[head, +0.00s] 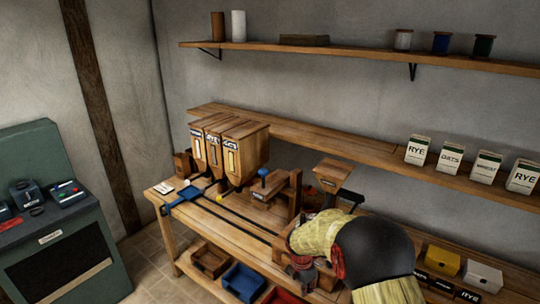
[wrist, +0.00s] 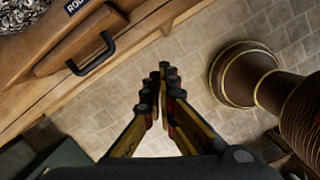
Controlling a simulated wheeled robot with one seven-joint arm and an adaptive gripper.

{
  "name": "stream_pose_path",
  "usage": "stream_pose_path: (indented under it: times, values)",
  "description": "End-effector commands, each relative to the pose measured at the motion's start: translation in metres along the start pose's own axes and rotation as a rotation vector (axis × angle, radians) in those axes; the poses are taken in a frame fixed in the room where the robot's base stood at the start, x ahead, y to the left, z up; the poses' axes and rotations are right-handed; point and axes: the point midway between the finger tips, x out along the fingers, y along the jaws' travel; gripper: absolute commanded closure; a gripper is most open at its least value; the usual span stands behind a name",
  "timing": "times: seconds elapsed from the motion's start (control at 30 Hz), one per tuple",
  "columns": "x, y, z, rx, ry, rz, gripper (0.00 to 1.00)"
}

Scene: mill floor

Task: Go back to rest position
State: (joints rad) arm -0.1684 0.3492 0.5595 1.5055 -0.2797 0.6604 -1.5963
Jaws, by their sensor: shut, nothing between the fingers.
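My gripper (wrist: 163,92) shows in the wrist view with its two fingers together at the tips and nothing between them. It hangs over the tiled floor (wrist: 185,55), apart from everything around it. In the head view my arm, with yellow cloth-like and black parts, covers the right part of the wooden workbench (head: 238,232). The gripper's fingertips cannot be made out there.
A wooden drawer with a black handle (wrist: 92,55) is at the wrist view's upper left; a turned wooden post (wrist: 245,75) is at right. In the head view, hoppers (head: 225,150) stand on the bench, bags (head: 451,158) on a shelf, and a green cabinet (head: 60,245) at left.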

Motion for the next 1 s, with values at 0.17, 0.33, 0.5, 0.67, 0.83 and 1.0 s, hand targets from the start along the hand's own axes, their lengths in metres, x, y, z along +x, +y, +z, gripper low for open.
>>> stream_pose_path:
  times: [0.17, 0.33, 0.5, 0.67, 0.83, 1.0]
  values:
    - [-0.017, -0.054, -0.015, 0.448, 0.022, -0.090, 1.00]
    - [-0.066, -0.104, -0.019, 0.906, 0.026, -0.122, 1.00]
    - [-0.119, -0.157, -0.024, 1.320, 0.045, -0.117, 1.00]
    - [-0.156, -0.204, -0.030, 1.611, 0.085, -0.093, 1.00]
    - [-0.184, -0.251, -0.039, 1.831, 0.151, -0.047, 1.00]
    - [-0.203, -0.291, -0.047, 1.938, 0.236, 0.031, 1.00]
